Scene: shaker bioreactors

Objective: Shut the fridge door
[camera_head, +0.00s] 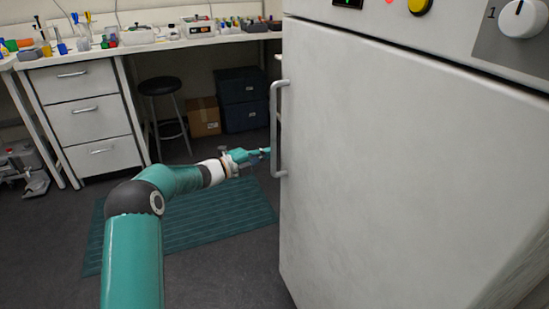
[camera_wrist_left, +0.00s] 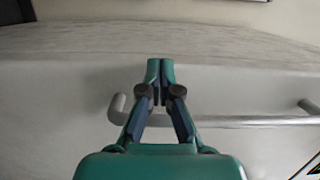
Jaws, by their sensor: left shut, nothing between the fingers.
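The fridge door (camera_head: 410,170) is a large pale grey panel filling the right of the head view. It looks flush or nearly flush below the control panel, but I cannot tell whether it is fully shut. Its vertical metal handle (camera_head: 274,130) is at the left edge. My left gripper (camera_head: 267,150) is shut and empty, beside the handle. In the left wrist view, the closed fingertips (camera_wrist_left: 160,68) point at the pale door surface (camera_wrist_left: 70,80), with the handle bar (camera_wrist_left: 255,121) running across behind them. Contact with the door cannot be told. My right gripper is not in view.
The fridge's control panel (camera_head: 480,45) with knobs is above the door. A bench (camera_head: 150,47) with lab items, a black stool (camera_head: 160,88), a cardboard box (camera_head: 204,116) and dark blue crates (camera_head: 243,100) stand behind. A green mat (camera_head: 225,210) lies on open floor.

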